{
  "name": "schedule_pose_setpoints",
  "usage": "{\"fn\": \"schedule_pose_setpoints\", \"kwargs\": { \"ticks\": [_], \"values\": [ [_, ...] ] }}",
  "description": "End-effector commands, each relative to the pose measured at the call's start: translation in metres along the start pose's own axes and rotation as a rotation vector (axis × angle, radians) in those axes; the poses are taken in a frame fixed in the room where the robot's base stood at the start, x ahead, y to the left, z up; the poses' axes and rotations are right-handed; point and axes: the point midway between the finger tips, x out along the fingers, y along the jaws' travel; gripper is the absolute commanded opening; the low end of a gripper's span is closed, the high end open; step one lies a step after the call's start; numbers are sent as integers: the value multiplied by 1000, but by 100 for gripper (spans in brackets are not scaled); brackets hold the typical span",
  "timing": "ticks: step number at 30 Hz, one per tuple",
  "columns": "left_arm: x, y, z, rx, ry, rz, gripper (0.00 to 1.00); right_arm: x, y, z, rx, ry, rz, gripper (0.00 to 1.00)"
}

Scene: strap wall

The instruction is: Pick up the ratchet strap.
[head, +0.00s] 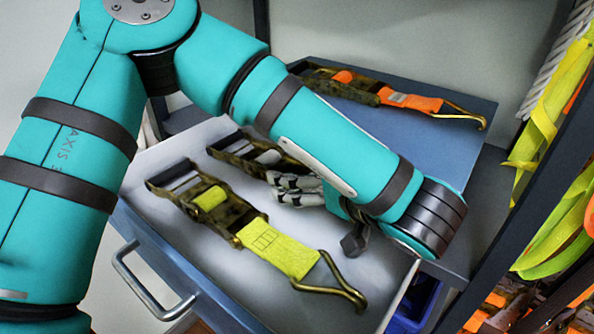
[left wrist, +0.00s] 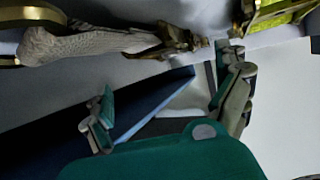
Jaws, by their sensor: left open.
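A ratchet strap with yellow webbing (head: 275,247) and a brass hook lies in the open drawer in the head view. Its yellow webbing also shows at the top right of the left wrist view (left wrist: 285,15). A second ratchet strap (head: 240,150) lies behind it, partly hidden by my left arm and gripper. Pale webbing (left wrist: 85,45) with brass metal fittings runs along the top of the left wrist view. My left gripper (head: 296,190) hangs over the drawer beside these straps. In the left wrist view its fingers (left wrist: 166,107) are apart, with no strap between them.
The open drawer (head: 150,235) has a metal handle at its front left. An orange ratchet strap (head: 410,100) lies on a blue-grey surface behind. Yellow straps (head: 545,130) hang beside a dark upright at the right. A blue bin (head: 412,310) stands below.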

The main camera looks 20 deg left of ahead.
Motion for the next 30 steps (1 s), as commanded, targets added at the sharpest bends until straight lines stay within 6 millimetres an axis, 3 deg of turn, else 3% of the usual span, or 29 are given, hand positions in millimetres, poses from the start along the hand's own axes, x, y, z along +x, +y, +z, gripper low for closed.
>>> {"fn": "schedule_pose_setpoints", "kwargs": {
  "ticks": [3,9,19,30],
  "values": [
    [14,0,0,-1,-5,-2,100,-4,-6,1,-2,-2,-7,40],
    [43,0,0,1,-8,-3,100,-11,3,2,-4,-4,4,40],
    [52,0,1,0,-3,1,100,-11,14,3,1,-6,17,40],
    [52,0,1,0,-3,1,53,-11,11,2,1,-4,13,40]
  ]
}}
